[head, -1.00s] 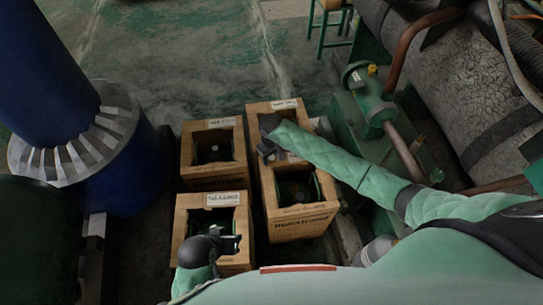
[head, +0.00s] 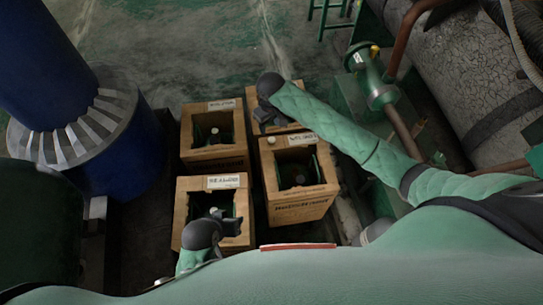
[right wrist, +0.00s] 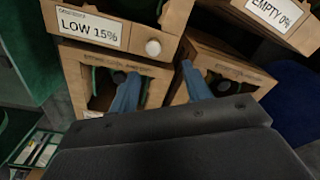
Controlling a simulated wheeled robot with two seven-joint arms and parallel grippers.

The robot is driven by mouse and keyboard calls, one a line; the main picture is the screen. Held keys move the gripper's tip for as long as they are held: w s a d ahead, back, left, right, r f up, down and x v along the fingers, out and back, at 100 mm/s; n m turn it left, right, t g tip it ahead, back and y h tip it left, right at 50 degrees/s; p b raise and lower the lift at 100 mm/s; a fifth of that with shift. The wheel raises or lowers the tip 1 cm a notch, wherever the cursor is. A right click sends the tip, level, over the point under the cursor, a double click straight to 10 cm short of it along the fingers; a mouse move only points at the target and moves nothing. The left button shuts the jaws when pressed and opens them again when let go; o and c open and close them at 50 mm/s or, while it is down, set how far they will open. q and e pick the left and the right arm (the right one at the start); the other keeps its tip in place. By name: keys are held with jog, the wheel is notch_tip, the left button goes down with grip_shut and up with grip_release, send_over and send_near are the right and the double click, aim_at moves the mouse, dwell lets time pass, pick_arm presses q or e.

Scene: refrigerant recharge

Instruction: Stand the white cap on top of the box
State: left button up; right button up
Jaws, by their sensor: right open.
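The white cap (head: 271,140) sits on the top rim of the front right wooden box (head: 304,204), beside its white label. In the right wrist view the cap (right wrist: 153,47) is next to the "LOW 15%" label, with nothing holding it. My right gripper (head: 270,118) is just behind the cap in the head view. In the right wrist view its two blue fingers (right wrist: 158,88) are apart and empty, clear of the cap. My left gripper (head: 232,222) hangs over the front left box; its jaw gap is unclear.
Three more open wooden boxes stand close by: back left (head: 214,163), front left (head: 184,210) and back right (head: 252,98), the last partly hidden by my right arm. Green machinery with pipes (head: 372,78) stands to the right, and a blue column (head: 128,160) to the left.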

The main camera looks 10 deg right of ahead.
jog(key=s+a+f+t+y, duration=0.1)
jog(key=s+a+f, duration=0.15)
jog(key=s, duration=0.45)
jog(key=s+a+f+m+t+y, duration=0.15)
jog(key=s+a, duration=0.25)
jog(key=s, duration=0.4)
jog(key=s+a+f+t+y, duration=0.1)
jog(key=s+a+y, duration=0.15)
jog(key=s, duration=0.45)
jog(key=s+d+r+m+t+h, duration=0.1)
jog(key=s+d, duration=0.2)
jog(key=s, duration=0.5)
jog(key=shift+s+r, duration=0.15)
jog(key=shift+r, duration=0.1)
